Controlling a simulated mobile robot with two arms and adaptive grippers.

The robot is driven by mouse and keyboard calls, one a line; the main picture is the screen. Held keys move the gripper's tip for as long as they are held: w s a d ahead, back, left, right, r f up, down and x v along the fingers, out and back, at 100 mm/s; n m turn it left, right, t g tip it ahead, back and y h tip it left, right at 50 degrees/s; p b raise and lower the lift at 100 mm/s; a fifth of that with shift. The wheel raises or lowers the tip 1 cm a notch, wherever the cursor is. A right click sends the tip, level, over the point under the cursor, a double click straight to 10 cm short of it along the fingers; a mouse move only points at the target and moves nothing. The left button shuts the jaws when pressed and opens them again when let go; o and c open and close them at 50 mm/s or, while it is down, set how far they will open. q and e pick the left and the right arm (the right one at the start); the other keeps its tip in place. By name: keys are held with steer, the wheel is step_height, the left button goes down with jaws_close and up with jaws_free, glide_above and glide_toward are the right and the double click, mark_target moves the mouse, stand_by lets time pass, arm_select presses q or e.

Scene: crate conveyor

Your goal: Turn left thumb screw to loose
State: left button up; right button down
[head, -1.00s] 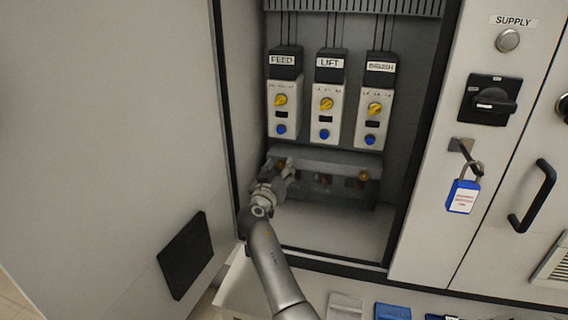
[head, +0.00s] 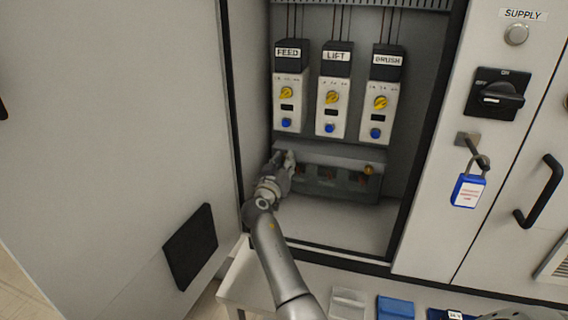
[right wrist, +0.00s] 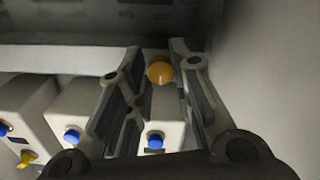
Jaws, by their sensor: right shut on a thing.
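The left thumb screw, a round yellow-orange knob (right wrist: 160,70), sits between the two fingers of my right gripper (right wrist: 157,62) in the right wrist view. The gripper is shut on it. In the head view my right gripper (head: 284,160) is at the left end of the grey terminal cover (head: 330,155) in the cabinet and hides the left screw. The right thumb screw (head: 369,170) shows at the cover's other end. How far the left screw is turned cannot be seen. My left gripper is not in view.
Above the cover stand the FEED (head: 288,90), LIFT (head: 333,95) and BRUSH (head: 382,95) modules with yellow knobs and blue buttons. The cabinet's side wall is close by the gripper. A blue padlock (head: 467,190) hangs at right. Trays (head: 394,308) lie below.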

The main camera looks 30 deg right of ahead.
steer(key=shift+a+r+n+p, duration=0.1)
steer(key=shift+n+p, duration=7.65)
steer(key=shift+n, duration=9.95)
steer(key=c, duration=1.3)
jaws_free()
